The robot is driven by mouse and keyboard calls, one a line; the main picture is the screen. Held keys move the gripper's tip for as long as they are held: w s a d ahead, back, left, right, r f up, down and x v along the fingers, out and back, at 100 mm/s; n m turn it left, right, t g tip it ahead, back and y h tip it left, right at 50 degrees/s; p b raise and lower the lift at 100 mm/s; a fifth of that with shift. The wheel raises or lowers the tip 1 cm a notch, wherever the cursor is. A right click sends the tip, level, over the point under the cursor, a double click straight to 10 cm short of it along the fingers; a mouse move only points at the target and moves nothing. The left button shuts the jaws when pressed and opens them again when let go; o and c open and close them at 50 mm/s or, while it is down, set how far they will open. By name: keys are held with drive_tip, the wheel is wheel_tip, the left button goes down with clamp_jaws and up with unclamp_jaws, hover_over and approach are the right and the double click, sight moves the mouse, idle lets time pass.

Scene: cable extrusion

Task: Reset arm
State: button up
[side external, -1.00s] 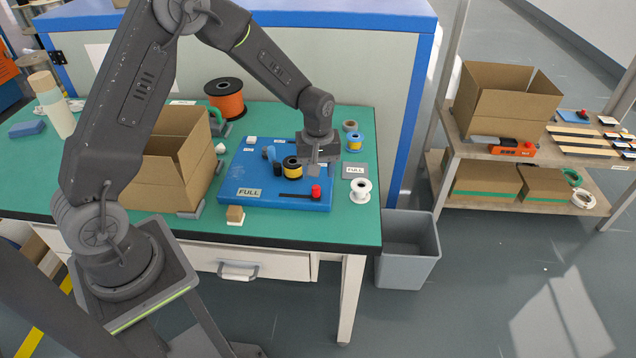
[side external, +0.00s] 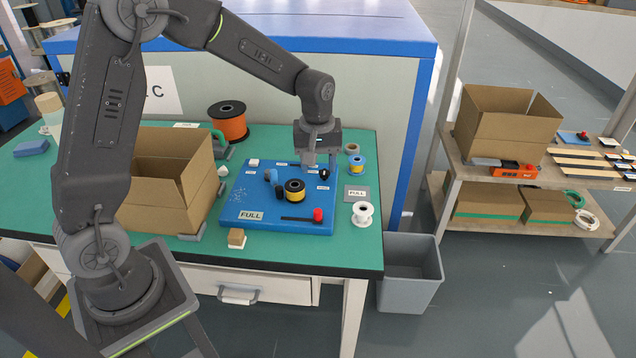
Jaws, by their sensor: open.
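My gripper (side external: 317,160) is open, pointing down over the back right part of the blue board (side external: 250,228). It appears empty, though its fingertips are small in this view. A yellow and black spool (side external: 294,190) sits on the board, left of and nearer than my gripper. A red-knobbed black lever (side external: 318,215) lies at the board's front right. A small dark knob (side external: 324,175) is just below and right of my fingertips; I cannot tell whether they touch.
An open cardboard box (side external: 165,195) stands left of the board, with an orange spool (side external: 229,122) behind it. A blue-yellow spool (side external: 356,163) and a white spool (side external: 362,213) stand right of the board. A grey bin (side external: 410,272) is beside the table.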

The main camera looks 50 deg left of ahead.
drive_tip(key=s+d+r+m+t, duration=0.2)
drive_tip(key=s+d+r+m, duration=0.15)
drive_tip(key=s+r, duration=0.6)
drive_tip(key=s+d+r+m+t, duration=0.1)
drive_tip(key=s+r+m, duration=0.1)
drive_tip(key=s, duration=0.4)
drive_tip(key=s+r+m+t, duration=0.2)
drive_tip(key=s+m, duration=0.3)
drive_tip(key=s, duration=0.2)
drive_tip(key=shift+s+d+r, duration=0.15)
drive_tip(key=shift+d+r, duration=0.05)
drive_tip(key=shift+d, duration=0.2)
drive_tip(key=shift+c, duration=0.2)
idle(0.3)
